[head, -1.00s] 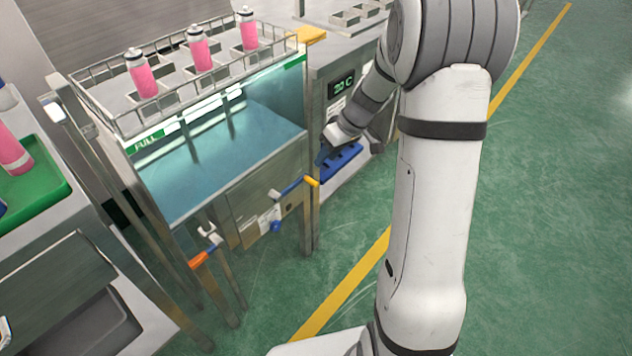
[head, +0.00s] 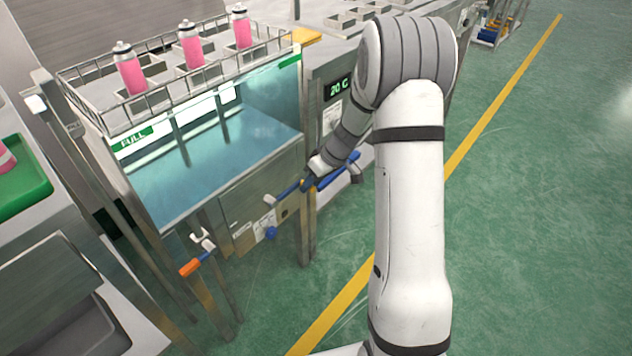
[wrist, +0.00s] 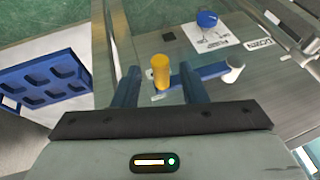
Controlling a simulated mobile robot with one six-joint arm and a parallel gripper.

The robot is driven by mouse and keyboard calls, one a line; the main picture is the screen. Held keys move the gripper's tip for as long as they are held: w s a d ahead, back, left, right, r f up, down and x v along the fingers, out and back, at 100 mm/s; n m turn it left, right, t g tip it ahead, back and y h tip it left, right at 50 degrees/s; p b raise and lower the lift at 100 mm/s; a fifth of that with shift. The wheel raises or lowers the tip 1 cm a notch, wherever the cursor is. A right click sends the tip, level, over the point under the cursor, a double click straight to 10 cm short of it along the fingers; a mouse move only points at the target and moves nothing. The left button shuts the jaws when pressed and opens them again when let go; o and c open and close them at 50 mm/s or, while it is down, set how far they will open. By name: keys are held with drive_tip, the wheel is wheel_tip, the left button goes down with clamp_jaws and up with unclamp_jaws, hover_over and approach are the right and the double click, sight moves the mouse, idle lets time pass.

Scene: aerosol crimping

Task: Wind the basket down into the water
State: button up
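The wire basket (head: 170,88) holds pink cans (head: 131,72) and sits raised above the water (head: 215,155) in the glass-fronted tank. On the tank's front is a crank with a blue arm (head: 287,191), which also shows in the wrist view (wrist: 205,72). Its yellow handle (wrist: 161,72) stands between and just beyond my fingertips in the wrist view, with a gap on both sides. My gripper (wrist: 160,80) is open. In the head view my gripper (head: 308,184) is at the crank's handle end and mostly hides the yellow handle.
A second lever with an orange grip (head: 190,267) is at the tank's lower left. A blue valve knob (wrist: 207,19) is beyond the crank. A blue tray with pockets (wrist: 45,85) lies to the right of the tank in the head view. A green tray (head: 25,185) is at left.

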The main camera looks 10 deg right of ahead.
clamp_jaws()
idle(0.4)
drive_tip(key=shift+d, duration=0.3)
